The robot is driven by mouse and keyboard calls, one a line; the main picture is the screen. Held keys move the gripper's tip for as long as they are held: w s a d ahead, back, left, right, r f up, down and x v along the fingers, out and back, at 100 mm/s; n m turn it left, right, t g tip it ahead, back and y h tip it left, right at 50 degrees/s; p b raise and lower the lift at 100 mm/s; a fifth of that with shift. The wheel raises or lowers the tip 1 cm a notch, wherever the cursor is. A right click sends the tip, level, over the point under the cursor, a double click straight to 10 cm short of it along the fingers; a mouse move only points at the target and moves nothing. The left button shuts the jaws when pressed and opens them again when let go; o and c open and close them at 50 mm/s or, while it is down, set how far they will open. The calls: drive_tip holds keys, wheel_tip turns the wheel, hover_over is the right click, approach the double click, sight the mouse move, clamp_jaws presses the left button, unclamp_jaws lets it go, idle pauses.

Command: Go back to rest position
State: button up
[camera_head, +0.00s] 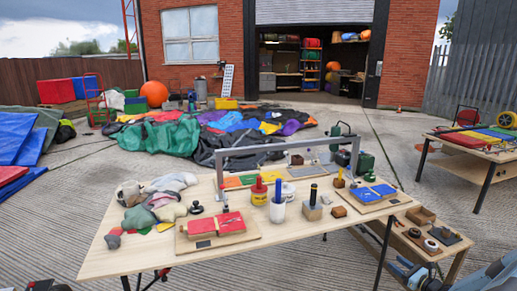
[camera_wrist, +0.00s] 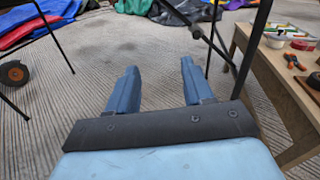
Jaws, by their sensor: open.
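My gripper (camera_wrist: 156,85) shows in the wrist view with two blue fingers spread apart and nothing between them. It points over the bare concrete ground, low beside the legs of a table. In the head view, part of my arm (camera_head: 418,274) shows at the lower right corner, in front of the wooden table (camera_head: 290,240) and apart from its top. The fingertips cannot be made out clearly there.
A low wooden bench (camera_head: 446,262) with tools stands close to my arm. Another table (camera_head: 480,150) stands at right. Open concrete (camera_head: 400,130) lies behind.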

drive_tip(key=w+a+r+n+g+y, duration=0.2)
drive_tip(key=a+r+n+g, duration=0.25)
drive_tip(key=a+r, duration=0.4)
drive_tip(key=w+a+r+n+g+y, duration=0.2)
drive_tip(key=a+r+n+g, duration=0.3)
drive_tip(key=r, duration=0.6)
drive_tip(key=s+a+r+n+g+h, duration=0.25)
drive_tip(key=a+r+n, duration=0.25)
drive_tip(key=a+r, duration=0.25)
drive_tip(key=s+a+r+n+g+h, duration=0.1)
drive_tip(key=s+a+r+n, duration=0.25)
drive_tip(key=a+r, duration=0.45)
drive_tip(key=s+a+r+n+h, duration=0.5)
drive_tip(key=s+a+r+n, duration=0.3)
drive_tip(key=s+r, duration=0.65)
drive_tip(key=s+a+r+n+t+h, duration=0.1)
drive_tip(key=s+r+n, duration=0.1)
drive_tip(key=s, duration=0.5)
drive_tip(key=s+a+r+n+t+h, duration=0.1)
drive_tip(key=s+a+r+n, duration=0.1)
drive_tip(key=s, duration=0.5)
drive_tip(key=shift+s+r+t, duration=0.3)
drive_tip(key=shift+r+t, duration=0.1)
drive_tip(key=shift+r, duration=0.5)
drive_tip(key=shift+h, duration=0.25)
